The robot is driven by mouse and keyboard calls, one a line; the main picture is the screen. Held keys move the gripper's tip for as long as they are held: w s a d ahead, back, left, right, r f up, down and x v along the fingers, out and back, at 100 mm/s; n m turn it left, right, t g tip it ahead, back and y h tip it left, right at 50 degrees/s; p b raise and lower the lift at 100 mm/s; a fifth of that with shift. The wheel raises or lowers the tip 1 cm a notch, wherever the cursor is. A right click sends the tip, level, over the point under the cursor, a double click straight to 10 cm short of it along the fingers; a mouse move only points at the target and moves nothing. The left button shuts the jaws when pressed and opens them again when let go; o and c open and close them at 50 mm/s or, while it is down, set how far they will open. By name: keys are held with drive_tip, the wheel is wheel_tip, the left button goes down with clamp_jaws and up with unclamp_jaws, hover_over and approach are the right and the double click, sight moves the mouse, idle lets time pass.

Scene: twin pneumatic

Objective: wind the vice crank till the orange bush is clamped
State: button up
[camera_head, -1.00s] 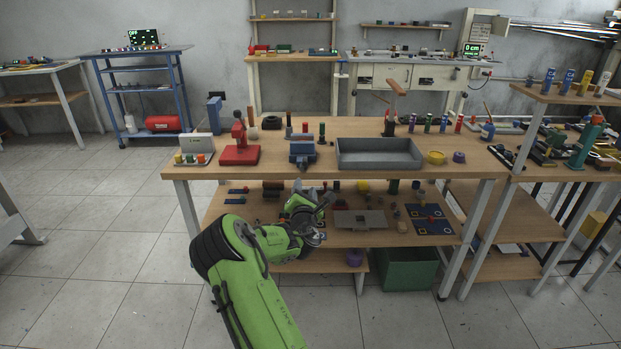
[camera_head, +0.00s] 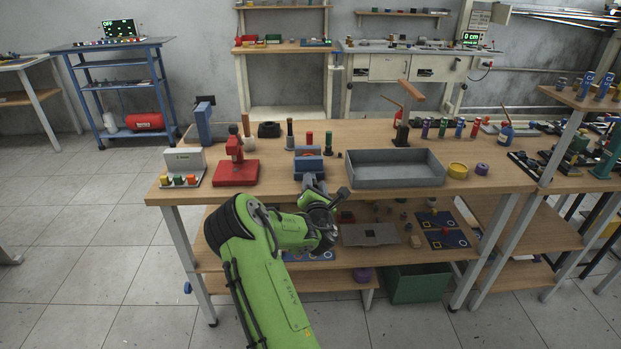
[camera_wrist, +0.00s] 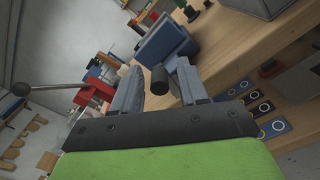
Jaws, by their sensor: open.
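The blue vice (camera_head: 308,165) stands at the front edge of the wooden workbench. A small orange patch, seemingly the orange bush (camera_head: 307,153), shows between its jaws; whether it is gripped I cannot tell. In the wrist view the blue vice (camera_wrist: 163,40) is just ahead. A dark crank knob (camera_wrist: 157,79) appears between my open fingers, without clear contact. My gripper (camera_head: 327,189) is in front of the vice at the bench edge, and it also shows in the wrist view (camera_wrist: 159,70). My gripper hides the crank in the head view.
A red lever press (camera_head: 236,172) stands left of the vice, and a grey tray (camera_head: 395,180) to its right. A stand with coloured buttons (camera_head: 183,165) is at the left end. The lower shelf (camera_head: 215,245) lies under the bench top.

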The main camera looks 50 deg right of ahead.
drive_tip(key=shift+s+r, duration=0.1)
clamp_jaws()
idle(0.3)
wheel_tip(320, 180, down, 8)
drive_tip(key=w+m+b, duration=0.1)
drive_tip(key=m+b, duration=0.2)
drive_tip(key=m, duration=3)
drive_tip(key=shift+a+m, duration=0.35)
drive_tip(key=shift+m, duration=0.05)
